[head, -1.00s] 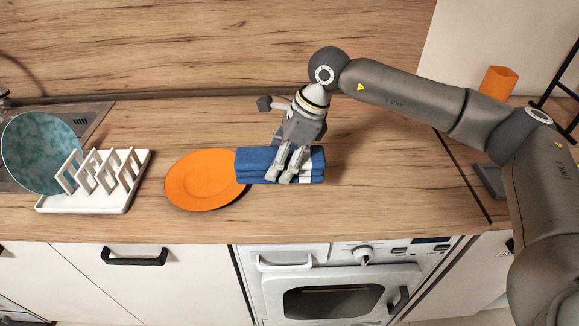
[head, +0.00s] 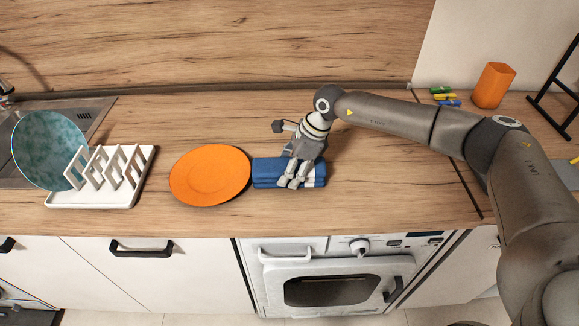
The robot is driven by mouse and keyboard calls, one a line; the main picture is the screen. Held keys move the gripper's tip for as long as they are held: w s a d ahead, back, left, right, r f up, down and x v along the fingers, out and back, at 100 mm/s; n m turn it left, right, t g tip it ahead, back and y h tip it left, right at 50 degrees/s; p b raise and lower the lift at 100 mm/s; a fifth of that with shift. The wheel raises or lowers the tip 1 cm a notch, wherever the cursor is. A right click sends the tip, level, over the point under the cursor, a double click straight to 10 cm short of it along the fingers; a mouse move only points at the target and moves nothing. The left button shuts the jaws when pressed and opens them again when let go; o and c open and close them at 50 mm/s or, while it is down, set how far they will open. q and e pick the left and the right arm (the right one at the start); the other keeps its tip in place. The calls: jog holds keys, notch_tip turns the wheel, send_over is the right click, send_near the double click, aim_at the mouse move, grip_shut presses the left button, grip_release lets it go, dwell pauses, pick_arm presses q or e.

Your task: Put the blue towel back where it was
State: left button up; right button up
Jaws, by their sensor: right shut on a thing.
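The folded blue towel (head: 270,173) with a white stripe at its right end lies at the middle of the counter, just right of the orange plate (head: 210,177). My right gripper (head: 293,184) comes down over the towel from behind, with its fingers shut on the towel near its striped end. The fingers hide part of the towel's top and front. I cannot tell whether the towel rests fully on the counter or is held slightly above it. My left gripper is not in view.
A white rack (head: 100,180) with a teal plate (head: 48,150) stands at the left by the sink. An orange cup (head: 493,85) and several small coloured items (head: 445,95) sit at the back right. The wooden counter (head: 400,190) right of the towel is clear. An oven (head: 330,285) is below.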

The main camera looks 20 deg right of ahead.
jog(key=shift+f, duration=0.1)
jog(key=o, duration=1.2)
jog(key=shift+c, duration=0.2)
jog(key=shift+r, duration=0.3)
jog(key=b+v, duration=0.2)
jog(key=v, duration=0.8)
jog(key=shift+d+r+b, duration=0.2)
jog(key=shift+b, duration=0.1)
jog(key=shift+s+d+r, duration=0.15)
jog(key=shift+d+r, duration=0.05)
jog(key=shift+r, duration=0.4)
